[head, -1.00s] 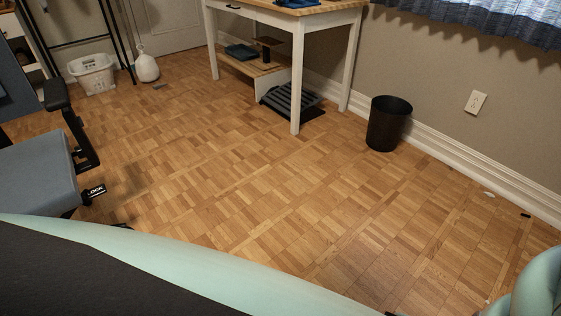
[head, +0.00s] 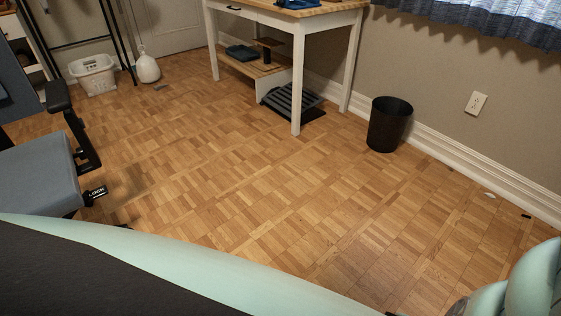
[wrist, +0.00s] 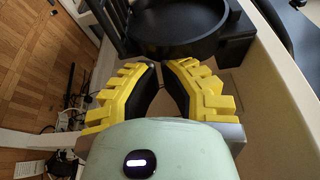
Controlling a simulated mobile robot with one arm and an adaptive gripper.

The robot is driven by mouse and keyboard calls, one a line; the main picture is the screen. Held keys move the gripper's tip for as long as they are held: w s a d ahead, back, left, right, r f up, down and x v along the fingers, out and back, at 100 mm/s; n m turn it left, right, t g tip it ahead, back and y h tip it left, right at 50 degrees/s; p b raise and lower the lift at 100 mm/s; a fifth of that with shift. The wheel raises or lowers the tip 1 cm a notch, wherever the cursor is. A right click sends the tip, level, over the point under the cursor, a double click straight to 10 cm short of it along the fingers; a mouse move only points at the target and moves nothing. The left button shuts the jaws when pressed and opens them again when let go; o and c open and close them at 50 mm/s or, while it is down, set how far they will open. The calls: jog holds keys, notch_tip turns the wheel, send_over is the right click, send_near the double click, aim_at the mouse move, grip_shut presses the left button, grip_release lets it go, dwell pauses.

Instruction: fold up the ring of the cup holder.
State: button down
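The cup holder (wrist: 178,43) is black. In the wrist view its round ring stands large at the top, just beyond my gripper, and is cut off by the top edge. A black block at the ring's right lies against a pale panel. I cannot tell the ring's tilt from this view. My gripper (wrist: 160,66) has yellow ribbed fingers with black inner pads. The tips are close together just below the ring's near edge, and I see nothing held between them. I cannot tell whether a tip touches the ring. The head view does not show the cup holder.
In the head view, a white desk (head: 296,60) stands at the back, with a black bin (head: 388,125) to its right by the wall. A grey chair (head: 40,178) is at the left, and a white basket (head: 94,76) is behind. The wooden floor (head: 240,170) between is clear.

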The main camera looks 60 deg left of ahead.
jog(key=shift+a, duration=0.1)
jog(key=shift+s+a+m+g+p, duration=0.1)
jog(key=shift+a+m+g+p, duration=0.2)
jog(key=shift+m+p, duration=0.8)
jog(key=a+r+m+g+y+p, duration=0.2)
jog(key=a+m+p, duration=0.6)
jog(key=p, duration=1.5)
jog(key=shift+s+a+r+m+y, duration=0.15)
jog(key=shift+s+r+m+y, duration=0.15)
jog(key=shift+r+m+y, duration=1.2)
jog(key=shift+f+m+y, duration=0.3)
jog(key=shift+y, duration=0.1)
